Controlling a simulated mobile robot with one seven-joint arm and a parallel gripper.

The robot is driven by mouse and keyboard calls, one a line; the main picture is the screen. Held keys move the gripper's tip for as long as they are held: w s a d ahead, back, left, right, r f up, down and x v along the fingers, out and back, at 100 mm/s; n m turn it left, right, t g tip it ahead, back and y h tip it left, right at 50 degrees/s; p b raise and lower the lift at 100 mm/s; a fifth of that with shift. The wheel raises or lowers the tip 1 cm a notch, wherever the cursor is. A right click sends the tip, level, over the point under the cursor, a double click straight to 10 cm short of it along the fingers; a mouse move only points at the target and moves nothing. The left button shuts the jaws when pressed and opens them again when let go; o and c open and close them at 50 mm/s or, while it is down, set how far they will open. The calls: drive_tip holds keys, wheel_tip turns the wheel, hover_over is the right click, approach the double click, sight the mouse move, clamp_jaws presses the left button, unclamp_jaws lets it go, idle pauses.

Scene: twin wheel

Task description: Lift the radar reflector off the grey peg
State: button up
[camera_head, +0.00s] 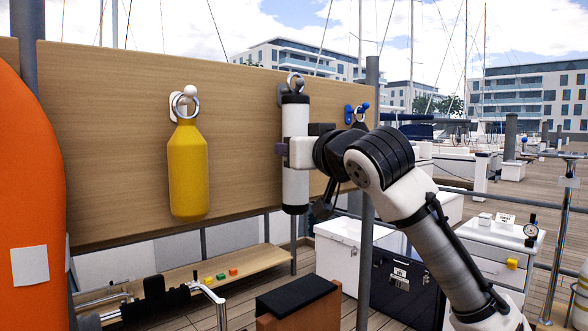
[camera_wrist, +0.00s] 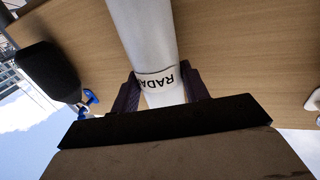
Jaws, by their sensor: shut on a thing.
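The radar reflector (camera_head: 294,170) is a white tube with black ends and a metal ring on top, hanging upright in front of the wooden board. Its ring is at the grey peg (camera_head: 291,77); whether the ring still bears on the peg is hard to tell. My gripper (camera_head: 285,148) is shut on the tube's middle, coming from the right. In the wrist view my gripper (camera_wrist: 160,88) has a dark finger on each side of the white tube (camera_wrist: 145,35), by the partly hidden "RADAR" lettering. The ring and peg are out of that view.
A yellow bottle (camera_head: 187,170) hangs by its ring on a white peg (camera_head: 190,90) to the left. A blue peg (camera_head: 364,107) is to the right, and a dark object (camera_wrist: 45,72) hangs close by in the wrist view. A wooden bench (camera_head: 240,264) stands below.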

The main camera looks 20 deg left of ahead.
drive_tip(key=shift+s+d, duration=0.1)
drive_tip(key=shift+d, duration=0.05)
drive_tip(key=s+d, duration=0.2)
drive_tip(key=d, duration=0.1)
drive_tip(key=shift+r, duration=0.15)
idle(0.5)
drive_tip(key=shift+s+d, duration=0.1)
drive_tip(key=s+d, duration=0.3)
drive_tip(key=d, duration=0.2)
drive_tip(key=shift+s+d+b, duration=0.3)
drive_tip(key=shift+s, duration=0.05)
idle(0.5)
